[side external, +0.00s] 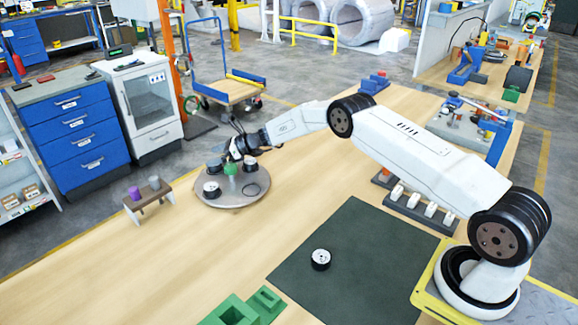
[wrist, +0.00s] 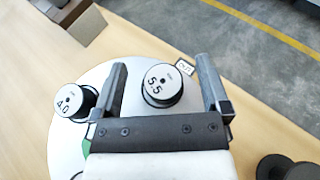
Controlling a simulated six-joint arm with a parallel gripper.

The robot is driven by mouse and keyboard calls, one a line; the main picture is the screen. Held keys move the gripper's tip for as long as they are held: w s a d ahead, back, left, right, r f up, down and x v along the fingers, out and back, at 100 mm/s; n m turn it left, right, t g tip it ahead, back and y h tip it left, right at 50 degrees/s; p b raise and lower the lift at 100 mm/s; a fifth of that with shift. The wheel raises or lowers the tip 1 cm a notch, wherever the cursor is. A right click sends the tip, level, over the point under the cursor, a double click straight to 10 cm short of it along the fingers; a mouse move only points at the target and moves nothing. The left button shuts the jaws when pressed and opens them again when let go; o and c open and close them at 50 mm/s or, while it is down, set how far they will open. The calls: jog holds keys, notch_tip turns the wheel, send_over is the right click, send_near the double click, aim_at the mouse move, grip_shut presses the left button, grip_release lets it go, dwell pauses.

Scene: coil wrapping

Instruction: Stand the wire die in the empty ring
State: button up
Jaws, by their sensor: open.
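A round grey plate (side external: 233,201) holds several white-topped black dies and a green post (side external: 231,169). An empty dark ring (side external: 252,190) lies at the plate's right front. In the wrist view, the die marked 5.5 (wrist: 161,85) appears between the fingers of my open gripper (wrist: 163,82), with space on both sides. The die marked 4.0 (wrist: 70,103) stands left of the left finger. In the side view, my gripper (side external: 233,152) is low at the plate's far side; its fingertips are hard to make out. Another white-topped die (side external: 320,259) stands alone on the dark mat (side external: 365,245).
A small stand (side external: 147,201) with a purple and a grey cup is left of the plate. Green blocks (side external: 240,310) lie at the front edge. A rack with white pieces (side external: 415,205) is right. Table between plate and mat is clear.

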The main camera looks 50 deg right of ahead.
jog(key=shift+s+d+f, duration=0.1)
jog(key=shift+s+f, duration=0.15)
jog(key=shift+f, duration=0.35)
jog(key=shift+r, duration=0.5)
jog(key=shift+v, duration=1.1)
jog(key=shift+r+v, duration=0.15)
jog(key=shift+v, duration=2.25)
jog(key=shift+r+v, duration=0.15)
jog(key=shift+v, duration=2.3)
jog(key=s+a+r+n+g+h, duration=0.1)
jog(key=s+a+n+g+h, duration=0.15)
jog(key=s+a+n, duration=0.45)
jog(key=s+a+n+g+h, duration=0.15)
jog(key=s+n+g, duration=0.3)
jog(key=s, duration=0.45)
jog(key=s+a+r+n+h, duration=0.1)
jog(key=s+n+h, duration=0.4)
jog(key=s+n, duration=1.1)
jog(key=s, duration=0.3)
jog(key=shift+a+r+g, duration=0.3)
jog(key=shift+r, duration=0.1)
